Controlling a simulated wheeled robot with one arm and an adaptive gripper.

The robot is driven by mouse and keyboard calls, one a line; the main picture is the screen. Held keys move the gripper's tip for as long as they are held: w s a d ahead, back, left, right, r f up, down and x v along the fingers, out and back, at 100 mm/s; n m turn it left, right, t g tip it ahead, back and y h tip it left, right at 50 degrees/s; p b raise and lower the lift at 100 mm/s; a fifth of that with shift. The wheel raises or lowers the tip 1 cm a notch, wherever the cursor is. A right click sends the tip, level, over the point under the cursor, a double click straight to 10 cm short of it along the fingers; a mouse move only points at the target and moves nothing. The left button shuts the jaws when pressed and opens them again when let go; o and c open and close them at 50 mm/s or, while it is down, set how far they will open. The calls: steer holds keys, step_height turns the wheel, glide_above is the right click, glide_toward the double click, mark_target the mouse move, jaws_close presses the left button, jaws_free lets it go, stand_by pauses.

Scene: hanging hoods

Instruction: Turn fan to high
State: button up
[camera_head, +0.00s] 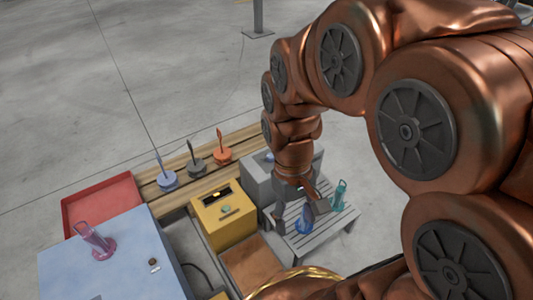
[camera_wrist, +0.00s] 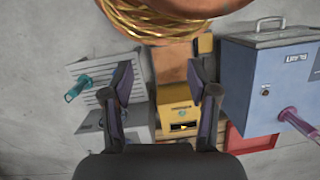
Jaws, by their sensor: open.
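No part in view is clearly a fan. A yellow box (camera_head: 226,231) with a round greenish knob (camera_head: 225,210) and a dark slot or display stands near the middle of the head view. The yellow box (camera_wrist: 174,106) and its knob (camera_wrist: 183,113) also show between my fingers in the wrist view. A blue box (camera_head: 120,262) at the lower left has a small dark knob (camera_head: 154,263); its label is hard to read. My gripper (camera_head: 300,208) is open and empty, to the right of the yellow box. Its fingers (camera_wrist: 169,88) are apart in the wrist view.
A pink cylinder (camera_head: 98,242) stands on the blue box. A red tray (camera_head: 103,203) lies behind it. Wooden slats (camera_head: 205,176) carry blue, dark and orange items. A grey slatted stand (camera_head: 330,222) holds blue and teal cylinders beside my gripper. Open floor lies behind.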

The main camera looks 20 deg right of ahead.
steer(key=w+d+f+n, duration=0.1)
steer(key=w+d, duration=0.2)
steer(key=w, duration=0.9)
steer(key=n+t+p, duration=0.3)
steer(key=n, duration=0.3)
glide_above(270, 157)
steer(key=shift+h, duration=0.3)
step_height(270, 157, down, 17)
steer(key=shift+r, duration=0.2)
steer(key=shift+w+f, duration=0.25)
steer(key=shift+f, duration=0.05)
steer(key=shift+w+d+f+b, duration=0.1)
steer(key=shift+f+b, duration=0.35)
steer(key=shift+f, duration=1.5)
steer(key=shift+d+f+b, duration=0.1)
steer(key=shift+f+b, duration=0.35)
steer(key=shift+f, duration=1.45)
steer(key=shift+c, duration=0.2)
jaws_close()
